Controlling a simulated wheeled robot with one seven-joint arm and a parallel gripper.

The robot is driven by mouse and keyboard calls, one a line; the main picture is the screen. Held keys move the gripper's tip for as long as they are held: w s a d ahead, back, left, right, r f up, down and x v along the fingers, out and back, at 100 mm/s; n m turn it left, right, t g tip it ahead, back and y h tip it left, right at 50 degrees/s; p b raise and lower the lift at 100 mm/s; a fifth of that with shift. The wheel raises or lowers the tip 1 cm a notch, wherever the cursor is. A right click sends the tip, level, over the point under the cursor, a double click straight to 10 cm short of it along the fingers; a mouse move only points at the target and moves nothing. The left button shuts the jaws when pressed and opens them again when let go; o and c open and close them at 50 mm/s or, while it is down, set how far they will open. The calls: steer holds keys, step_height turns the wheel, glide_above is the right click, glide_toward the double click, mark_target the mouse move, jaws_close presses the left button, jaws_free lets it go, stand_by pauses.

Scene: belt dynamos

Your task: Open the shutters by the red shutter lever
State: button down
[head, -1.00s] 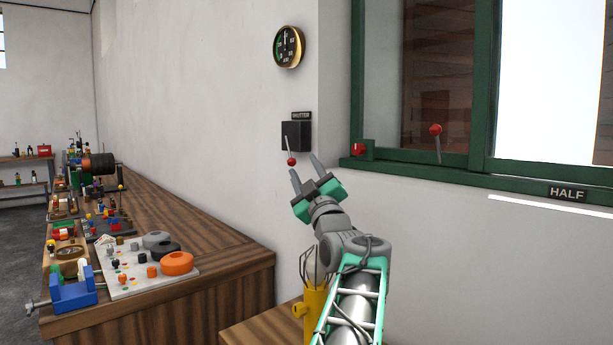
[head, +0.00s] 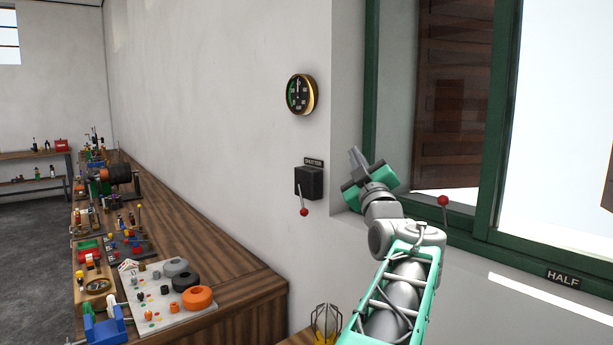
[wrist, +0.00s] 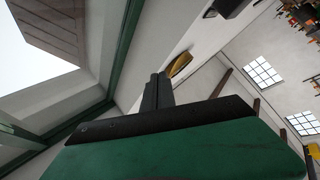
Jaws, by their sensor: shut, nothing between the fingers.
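The red shutter lever (head: 304,212) hangs down with its red knob below a black box (head: 309,181) labelled SHUTTER on the white wall. My gripper (head: 354,156) is up and to the right of it in the picture, in front of the window corner, with its fingers together and empty. It is apart from the lever. In the wrist view the closed fingers (wrist: 157,92) point up, with the wall beyond. A brown shutter panel (head: 458,90) shows behind the left window pane, and the pane to its right is bright white.
A round gauge (head: 301,94) hangs above the box. The green window frame (head: 508,110) has another red-knobbed lever (head: 443,201) and a HALF label (head: 563,278). A long wooden bench (head: 240,285) with several devices runs along the wall at left.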

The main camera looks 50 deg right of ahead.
steer(key=w+a+f+n+g+y+p, duration=0.2)
steer(key=w+a+f+n+y+p, duration=0.25)
steer(key=f+n+y, duration=0.3)
steer(key=n+g+y+p, duration=0.2)
steer(key=n+p, duration=0.3)
steer(key=n, duration=0.2)
glide_toward(306, 214)
steer(key=w+a, duration=0.3)
steer(key=w, duration=0.2)
steer(key=shift+m, duration=0.25)
steer(key=d, duration=0.1)
steer(key=w+d+f+p, duration=0.1)
steer(key=d, duration=0.2)
steer(key=shift+w+d+f+p, duration=0.2)
steer(key=shift+w+p, duration=0.15)
steer(key=shift+f, duration=0.1)
